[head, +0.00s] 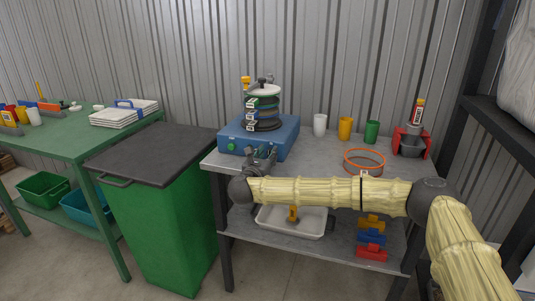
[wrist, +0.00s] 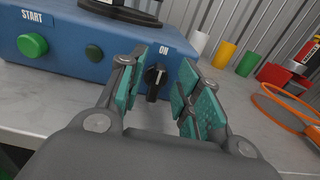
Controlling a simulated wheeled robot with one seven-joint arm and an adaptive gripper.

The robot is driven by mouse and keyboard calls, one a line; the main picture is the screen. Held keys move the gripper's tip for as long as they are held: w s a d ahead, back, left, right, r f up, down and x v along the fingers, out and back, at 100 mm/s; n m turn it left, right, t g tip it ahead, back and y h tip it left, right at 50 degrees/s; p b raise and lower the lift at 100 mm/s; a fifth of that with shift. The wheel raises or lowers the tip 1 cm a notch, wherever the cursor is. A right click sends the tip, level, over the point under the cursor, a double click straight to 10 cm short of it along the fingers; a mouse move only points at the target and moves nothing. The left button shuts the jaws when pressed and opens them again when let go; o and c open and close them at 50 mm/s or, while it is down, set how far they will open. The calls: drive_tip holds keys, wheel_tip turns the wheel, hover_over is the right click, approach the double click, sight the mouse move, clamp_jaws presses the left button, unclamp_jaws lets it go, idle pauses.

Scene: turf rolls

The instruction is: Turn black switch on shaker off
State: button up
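The shaker (head: 266,136) is a blue box with a stack of black-rimmed sieves on top, standing at the left of the grey table in the head view. In the wrist view its blue front (wrist: 75,50) carries a green START button, a dark button and the black switch (wrist: 156,80) below the word ON. The switch's light mark looks roughly upright. My gripper (wrist: 158,88) is open, with its teal finger pads either side of the switch; I cannot tell whether either pad touches it. In the head view my gripper (head: 262,158) is at the shaker's front and hides the switch.
White, yellow and green cups (head: 345,129) stand right of the shaker. An orange ring (head: 364,162) lies near the table's middle, and a red holder (head: 411,143) stands at right. A green bin (head: 155,215) with a dark lid adjoins the table's left side.

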drive_tip(key=shift+w+d, duration=0.1)
drive_tip(key=shift+w, duration=0.25)
clamp_jaws()
drive_tip(key=shift+n, duration=0.4)
drive_tip(key=n, duration=0.2)
drive_tip(key=a+n, duration=0.1)
drive_tip(key=n, duration=0.2)
drive_tip(key=shift+w+n, duration=0.15)
drive_tip(key=shift+n, duration=0.15)
drive_tip(key=n, duration=0.6)
drive_tip(key=shift+w+a+f, duration=0.1)
drive_tip(key=shift+a+f, duration=0.2)
drive_tip(key=shift+f, duration=0.1)
drive_tip(key=shift+f+n+p, duration=0.25)
drive_tip(key=shift+n+p, duration=0.05)
drive_tip(key=shift+n, duration=1.1)
drive_tip(key=shift+f+n+p, duration=0.25)
drive_tip(key=shift+n+p, duration=0.05)
drive_tip(key=shift+n, duration=1.1)
drive_tip(key=shift+f, duration=0.1)
